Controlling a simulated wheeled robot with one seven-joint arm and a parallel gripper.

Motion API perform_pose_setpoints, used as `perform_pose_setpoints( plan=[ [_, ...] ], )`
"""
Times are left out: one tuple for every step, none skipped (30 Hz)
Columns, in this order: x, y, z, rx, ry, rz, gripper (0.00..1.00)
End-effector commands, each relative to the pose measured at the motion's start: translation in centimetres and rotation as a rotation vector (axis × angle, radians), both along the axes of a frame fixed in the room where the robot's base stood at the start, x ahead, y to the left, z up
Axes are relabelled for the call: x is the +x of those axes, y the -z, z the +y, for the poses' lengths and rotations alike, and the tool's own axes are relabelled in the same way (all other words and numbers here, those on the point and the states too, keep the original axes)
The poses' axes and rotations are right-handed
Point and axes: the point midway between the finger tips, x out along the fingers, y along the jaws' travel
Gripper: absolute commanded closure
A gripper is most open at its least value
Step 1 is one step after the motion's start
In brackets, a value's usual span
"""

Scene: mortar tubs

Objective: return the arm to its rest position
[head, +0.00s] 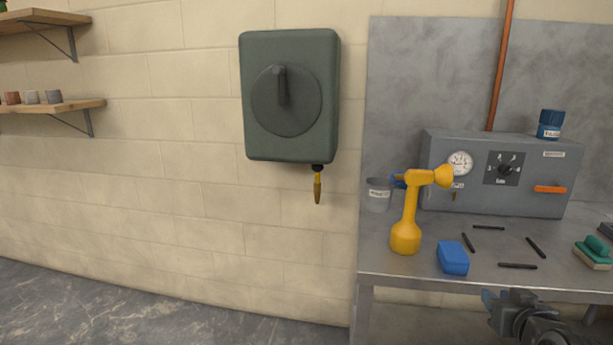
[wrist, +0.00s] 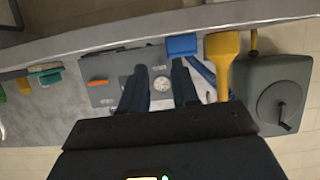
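My gripper (wrist: 159,67) shows in the wrist view with its two dark fingers apart and nothing between them. The gauge on the grey control box shows through the gap, behind the fingers. In the head view my arm (head: 530,320) comes in at the lower right, in front of the bench's front edge, and is cut off by the frame's bottom. The fingers are only partly clear there. No thing is seen held.
The metal bench (head: 395,272) bears a yellow tool (head: 408,225), a blue block (head: 452,258), several dark rods (head: 517,266), a green brush (head: 597,248), a grey cup (head: 377,197) and the control box (head: 450,204). A green-grey reel box (head: 290,140) hangs on the wall. Floor at left is clear.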

Motion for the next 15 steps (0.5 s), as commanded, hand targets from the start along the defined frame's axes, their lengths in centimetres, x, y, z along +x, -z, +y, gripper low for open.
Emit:
perform_pose_setpoints(
  plan=[
    [-1.0,1.0,0.8,0.0,-0.004,0.003,0.7],
    [-1.6,1.6,1.3,0.0,-0.006,0.003,0.7],
    [-2.5,2.2,2.0,-0.002,-0.009,0.001,0.7],
    [-3.3,2.8,2.6,-0.001,-0.012,0.002,0.7],
    [-4.1,3.4,3.2,-0.002,-0.016,0.0,0.7],
    [-5.4,4.3,4.1,-0.003,-0.02,-0.002,0.7],
    [-6.5,4.9,4.8,-0.004,-0.024,-0.003,0.7],
    [-7.6,5.4,5.5,-0.006,-0.028,-0.005,0.7],
    [-9.0,6.1,6.5,-0.007,-0.033,-0.007,0.7],
    [-10.2,6.6,7.2,-0.008,-0.038,-0.009,0.7],
    [-11.3,6.9,7.9,-0.009,-0.042,-0.011,0.7],
    [-12.8,7.4,8.7,-0.011,-0.049,-0.015,0.7],
    [-13.9,7.6,9.4,-0.012,-0.055,-0.019,0.7],
    [-15.1,7.9,10.0,-0.011,-0.06,-0.02,0.7],
    [-16.6,8.2,10.8,-0.013,-0.065,-0.023,0.7]
  ],
)
